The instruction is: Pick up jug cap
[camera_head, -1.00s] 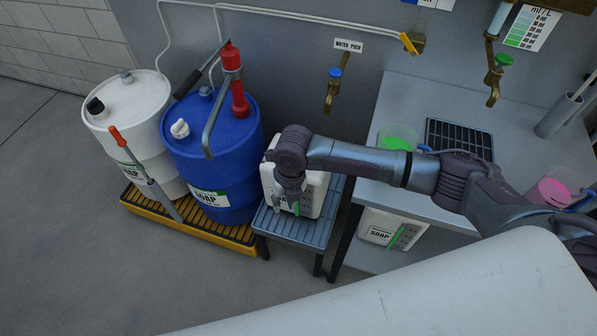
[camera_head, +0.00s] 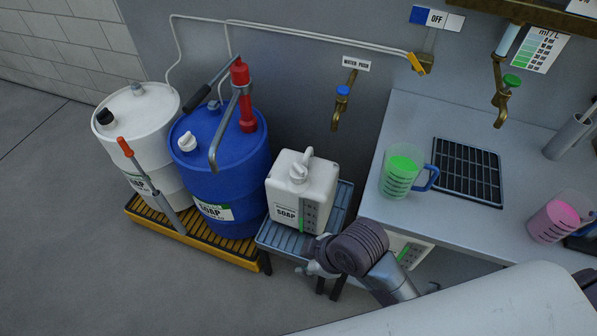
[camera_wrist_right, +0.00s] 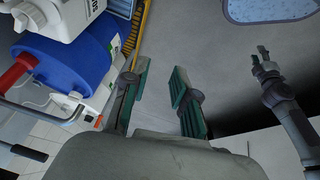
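The white soap jug (camera_head: 296,205) stands upright on a small blue-grey stand (camera_head: 275,238). Its white cap (camera_head: 299,172) is on top, beside the jug's handle. My right gripper (camera_head: 312,268) is in front of and below the jug, apart from it. In the wrist view my right gripper (camera_wrist_right: 160,88) is open, its green-padded fingers apart with nothing between them. My left gripper (camera_wrist_right: 263,62) shows at the right of the wrist view, open and empty.
The grey counter (camera_head: 405,120) at right holds a green-filled measuring jug (camera_head: 403,170) and a pink-filled one (camera_head: 556,216). A tap (camera_head: 340,105) hangs behind the jug.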

